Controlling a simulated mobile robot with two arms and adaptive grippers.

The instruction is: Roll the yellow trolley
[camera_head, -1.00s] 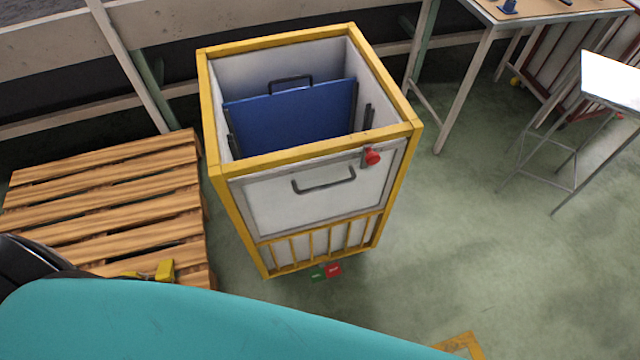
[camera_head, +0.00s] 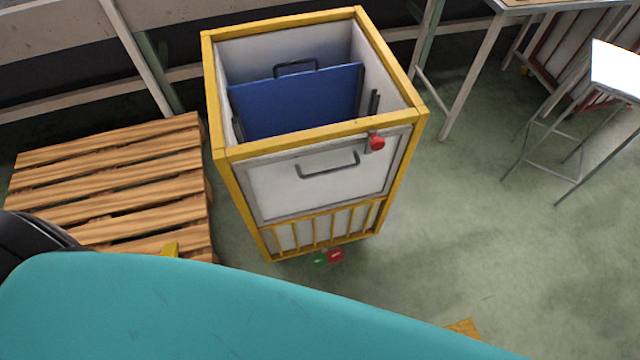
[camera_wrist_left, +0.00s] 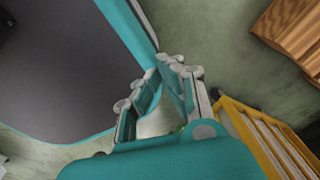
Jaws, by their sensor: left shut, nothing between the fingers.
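The yellow trolley (camera_head: 222,163) stands upright on the green floor in the middle of the head view. It has a yellow frame, white panels, a dark front handle (camera_head: 328,166) and a red knob (camera_head: 376,142). A blue panel (camera_head: 297,101) with a dark handle stands inside its open top. A green and a red pedal (camera_head: 335,256) show at its base. In the left wrist view, my left gripper (camera_wrist_left: 168,66) is shut and empty. The trolley's yellow bars (camera_wrist_left: 262,137) are to its lower right, apart from the fingertips. My right gripper is not in view.
A wooden pallet (camera_head: 115,185) lies close to the trolley's left side. A rail barrier (camera_head: 60,50) runs behind. A table (camera_head: 468,75) and a metal stand (camera_head: 578,140) are at the right. The floor right of the trolley (camera_head: 470,245) is clear.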

